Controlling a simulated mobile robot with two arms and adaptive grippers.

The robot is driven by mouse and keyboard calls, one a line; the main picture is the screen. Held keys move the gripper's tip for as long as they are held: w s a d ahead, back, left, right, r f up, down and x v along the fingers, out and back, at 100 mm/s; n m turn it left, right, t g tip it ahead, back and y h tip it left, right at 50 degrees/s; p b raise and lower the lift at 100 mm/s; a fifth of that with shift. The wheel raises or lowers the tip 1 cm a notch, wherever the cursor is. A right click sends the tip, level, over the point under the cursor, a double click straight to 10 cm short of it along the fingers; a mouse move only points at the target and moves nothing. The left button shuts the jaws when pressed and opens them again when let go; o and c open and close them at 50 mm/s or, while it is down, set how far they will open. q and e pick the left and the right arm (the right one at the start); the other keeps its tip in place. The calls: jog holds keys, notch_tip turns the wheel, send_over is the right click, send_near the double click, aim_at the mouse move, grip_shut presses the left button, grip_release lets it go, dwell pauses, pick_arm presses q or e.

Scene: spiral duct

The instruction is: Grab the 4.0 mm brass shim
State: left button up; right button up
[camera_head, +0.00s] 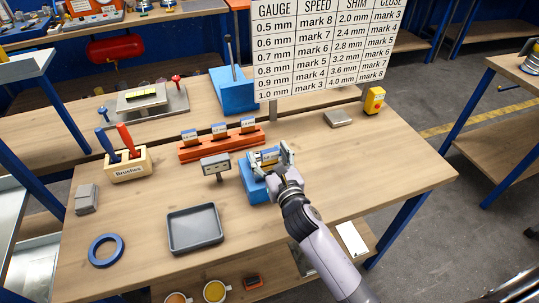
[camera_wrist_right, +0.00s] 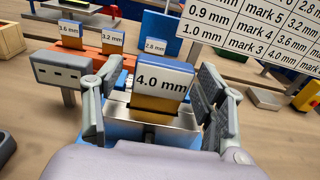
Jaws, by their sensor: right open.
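The brass shim labelled 4.0 mm (camera_wrist_right: 163,82) stands upright in a metal-topped slot of a blue block (camera_head: 255,186). It has a white label with a blue top edge, and its brass-coloured lower part shows below. My right gripper (camera_head: 271,157) is open above the blue block. In the right wrist view, its fingers (camera_wrist_right: 155,105) stand on either side of the shim, with gaps between them and it. In the head view, the gripper partly covers the shim. My left gripper is not in view.
An orange rack (camera_head: 222,145) holds shims labelled 3.6, 3.2 and 2.8 mm behind the block. A grey box on a post (camera_head: 215,165) stands close left of the gripper. A grey tray (camera_head: 194,229) lies in front. The table's right side is mostly clear.

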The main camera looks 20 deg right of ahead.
jog(key=shift+c, duration=0.6)
jog(key=c, duration=1.2)
jog(key=shift+r, duration=0.1)
